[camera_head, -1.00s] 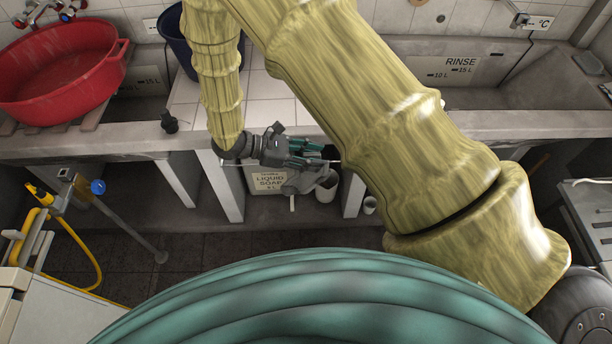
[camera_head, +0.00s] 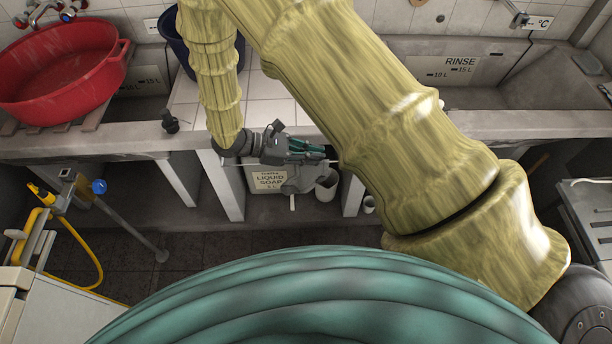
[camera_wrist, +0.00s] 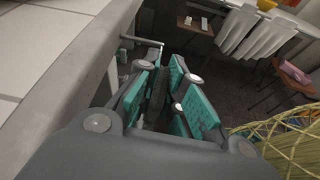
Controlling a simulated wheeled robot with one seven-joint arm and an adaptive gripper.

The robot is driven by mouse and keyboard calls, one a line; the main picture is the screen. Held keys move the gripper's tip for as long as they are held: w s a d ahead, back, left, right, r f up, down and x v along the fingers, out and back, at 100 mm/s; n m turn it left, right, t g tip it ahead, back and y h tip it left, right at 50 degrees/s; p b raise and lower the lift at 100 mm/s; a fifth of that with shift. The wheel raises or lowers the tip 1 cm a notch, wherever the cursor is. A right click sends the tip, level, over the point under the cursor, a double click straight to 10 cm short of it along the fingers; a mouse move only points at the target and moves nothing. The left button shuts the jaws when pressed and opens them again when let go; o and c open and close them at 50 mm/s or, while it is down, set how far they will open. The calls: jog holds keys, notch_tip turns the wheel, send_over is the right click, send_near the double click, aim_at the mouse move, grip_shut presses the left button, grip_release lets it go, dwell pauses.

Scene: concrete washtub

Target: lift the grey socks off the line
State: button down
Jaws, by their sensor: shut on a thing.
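My gripper (camera_head: 318,152) is in front of the counter edge, below the arm's wrist. Its teal-padded fingers are shut on a dark grey cloth, seemingly the grey socks (camera_wrist: 158,88). In the wrist view the gripper (camera_wrist: 172,92) shows the cloth as a narrow dark strip between the pads. In the head view a grey shape (camera_head: 300,180) hangs below the fingers, in front of the soap container. A pale rod (camera_wrist: 143,41) shows beyond the fingers; I cannot tell whether it is the line or whether the socks touch it.
The concrete counter edge (camera_wrist: 75,95) runs close beside the gripper. A liquid soap container (camera_head: 265,181) and a white bucket (camera_head: 327,186) stand beneath. White cloths (camera_wrist: 258,32) hang farther off. A red tub (camera_head: 65,75) sits at left.

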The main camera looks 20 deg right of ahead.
jog(key=shift+r+p, duration=0.6)
jog(key=shift+r, duration=0.25)
jog(key=shift+r+p, duration=0.75)
jog(key=shift+p, duration=0.05)
dwell(0.5)
jog(key=shift+w+r+n+p, duration=0.15)
jog(key=shift+r+n+p, duration=0.15)
jog(key=shift+r+p, duration=0.45)
dwell(0.4)
jog(key=shift+r+p, duration=0.55)
jog(key=shift+r, duration=0.35)
dwell(0.4)
jog(key=shift+r+p, duration=1.7)
jog(key=shift+r, duration=0.8)
jog(key=shift+r+p, duration=0.55)
jog(key=shift+r, duration=0.25)
